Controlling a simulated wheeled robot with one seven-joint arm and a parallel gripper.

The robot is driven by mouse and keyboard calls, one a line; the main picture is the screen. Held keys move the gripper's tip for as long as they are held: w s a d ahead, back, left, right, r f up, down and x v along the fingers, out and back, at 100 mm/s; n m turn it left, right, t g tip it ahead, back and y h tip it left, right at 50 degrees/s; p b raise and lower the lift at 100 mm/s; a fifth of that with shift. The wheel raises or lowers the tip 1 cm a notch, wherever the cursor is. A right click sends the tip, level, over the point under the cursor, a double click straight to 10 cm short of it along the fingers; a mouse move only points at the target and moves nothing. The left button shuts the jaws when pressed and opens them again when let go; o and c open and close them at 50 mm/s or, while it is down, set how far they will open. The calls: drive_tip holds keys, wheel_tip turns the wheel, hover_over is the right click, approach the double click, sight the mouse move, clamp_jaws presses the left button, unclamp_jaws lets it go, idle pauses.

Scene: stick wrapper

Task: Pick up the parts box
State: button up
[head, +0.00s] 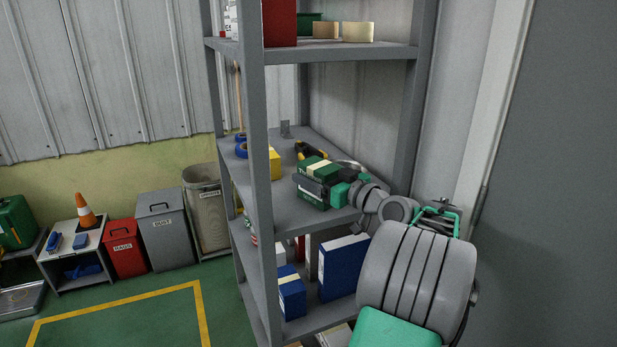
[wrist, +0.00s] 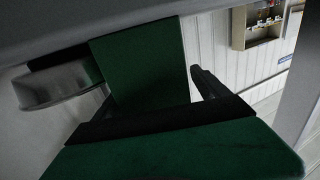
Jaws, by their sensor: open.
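The parts box, a dark green box with a cream band (head: 326,171), sits on the middle shelf board near its front edge. My gripper (head: 316,184) reaches in from the right and is at the box, with a dark finger across its near side. In the wrist view a plain green face of the box (wrist: 145,62) shows between my gripper's (wrist: 150,88) two dark fingers, which are apart. Whether the fingers touch the box I cannot tell. The far finger is mostly hidden in the head view.
A yellow box (head: 275,163) and a black-and-yellow tool (head: 306,150) are left of and behind the parts box. The shelf post (head: 257,150) stands at the left. An upper board (head: 340,53) is above, and blue boxes (head: 343,266) stand below.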

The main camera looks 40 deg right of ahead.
drive_tip(key=shift+s+d, duration=0.1)
drive_tip(key=shift+s, duration=0.2)
drive_tip(key=shift+d, duration=0.1)
drive_tip(key=shift+c, duration=0.6)
drive_tip(key=c, duration=1.5)
drive_tip(key=shift+r, duration=0.15)
drive_tip(key=shift+c, duration=1.1)
